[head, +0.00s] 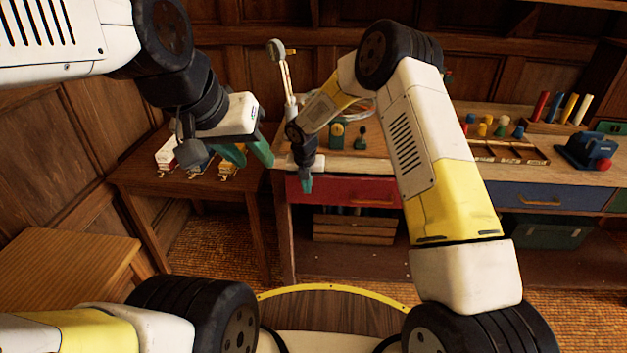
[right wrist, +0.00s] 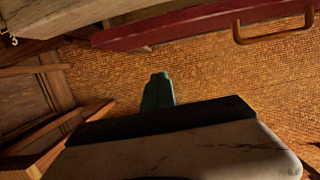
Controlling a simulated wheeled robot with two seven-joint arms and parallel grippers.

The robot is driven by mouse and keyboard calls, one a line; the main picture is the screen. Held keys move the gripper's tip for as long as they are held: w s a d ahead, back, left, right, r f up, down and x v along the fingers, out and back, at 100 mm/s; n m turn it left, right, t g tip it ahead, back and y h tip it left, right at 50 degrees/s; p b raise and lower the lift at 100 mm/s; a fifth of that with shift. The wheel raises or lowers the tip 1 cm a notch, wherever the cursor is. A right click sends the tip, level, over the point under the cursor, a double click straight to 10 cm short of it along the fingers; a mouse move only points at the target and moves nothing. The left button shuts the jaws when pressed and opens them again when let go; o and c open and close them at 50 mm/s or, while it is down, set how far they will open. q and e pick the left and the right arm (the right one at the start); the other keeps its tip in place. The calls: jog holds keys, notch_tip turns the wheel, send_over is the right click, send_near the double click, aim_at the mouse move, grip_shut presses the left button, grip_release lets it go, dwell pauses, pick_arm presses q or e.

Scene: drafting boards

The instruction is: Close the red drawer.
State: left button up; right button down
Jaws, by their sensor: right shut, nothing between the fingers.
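The red drawer (head: 340,188) is in the workbench, left of the blue drawer, with a brass handle (head: 372,202) on its front. In the right wrist view the red drawer front (right wrist: 190,25) runs along the top, its handle (right wrist: 270,32) at the right. How far it stands out is hard to tell. My right gripper (head: 305,186) is shut and empty, pointing down by the drawer's left end. In the right wrist view its fingers (right wrist: 158,92) show over the rug, apart from the drawer front. My left gripper (head: 248,158) is open and empty above the small side table.
Toy train cars (head: 200,162) stand on the side table (head: 150,180). The bench top (head: 375,150) holds a lamp, pegs and other small items. A wooden crate (head: 355,228) sits below the red drawer. The blue drawer (head: 540,196) is further right. Rug floor lies in front.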

jog(key=w+v, duration=0.1)
jog(key=v, duration=0.2)
jog(key=t, duration=0.2)
send_near(361, 192)
jog(key=x, duration=0.4)
jog(key=s+x, duration=0.1)
jog(key=x, duration=0.1)
jog(key=shift+s+a+f, duration=0.1)
jog(key=shift+a+f, duration=0.05)
jog(key=shift+f, duration=0.25)
jog(key=shift+w+f, duration=0.2)
jog(key=shift+f, duration=0.25)
